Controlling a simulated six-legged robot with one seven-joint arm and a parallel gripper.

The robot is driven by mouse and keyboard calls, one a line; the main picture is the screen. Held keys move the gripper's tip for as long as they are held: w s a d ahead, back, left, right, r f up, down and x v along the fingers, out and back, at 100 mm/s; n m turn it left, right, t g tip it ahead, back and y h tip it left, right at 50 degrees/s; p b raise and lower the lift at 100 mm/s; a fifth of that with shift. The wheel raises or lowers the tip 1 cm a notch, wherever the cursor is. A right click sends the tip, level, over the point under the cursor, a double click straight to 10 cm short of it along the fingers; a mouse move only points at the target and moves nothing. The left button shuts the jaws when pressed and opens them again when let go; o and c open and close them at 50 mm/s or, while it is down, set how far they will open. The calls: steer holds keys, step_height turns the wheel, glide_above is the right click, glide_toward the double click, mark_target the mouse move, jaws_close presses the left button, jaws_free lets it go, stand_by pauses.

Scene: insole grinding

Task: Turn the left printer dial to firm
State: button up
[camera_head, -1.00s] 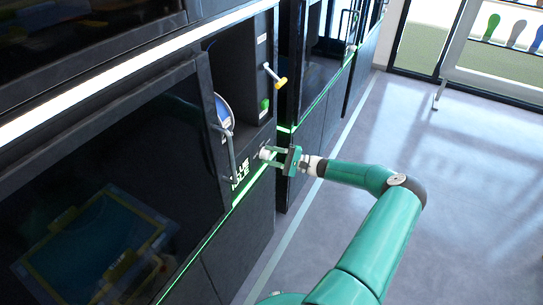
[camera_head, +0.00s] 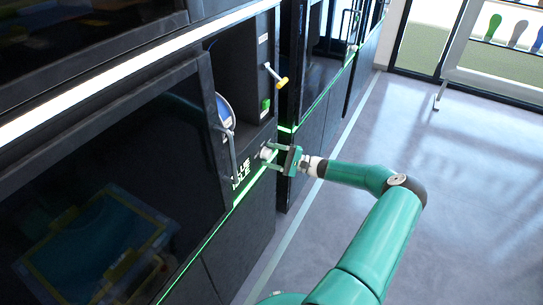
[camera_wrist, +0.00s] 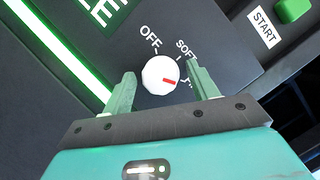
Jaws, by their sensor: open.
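The left printer dial (camera_wrist: 160,75) is a round white knob with a red mark. OFF and SOFT are printed around it. A further label at its right is mostly hidden by a finger. The red mark points right, past SOFT, toward that hidden label. My gripper (camera_wrist: 161,70) is open, with one finger on each side of the dial and a small gap showing at both sides. In the head view the dial (camera_head: 266,153) is a small white knob on the black front panel, with my gripper (camera_head: 274,156) around it.
A green button (camera_wrist: 292,10) sits by a START label (camera_wrist: 264,27). A door handle (camera_head: 233,158) stands out left of the dial. A yellow-tipped lever (camera_head: 277,77) is above. A glowing green strip (camera_wrist: 60,55) runs along the panel. The floor (camera_head: 460,190) at right is clear.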

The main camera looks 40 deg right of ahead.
steer(key=v, duration=1.3)
steer(key=shift+s+d, duration=0.25)
steer(key=shift+s, duration=0.05)
steer(key=shift+f, duration=0.1)
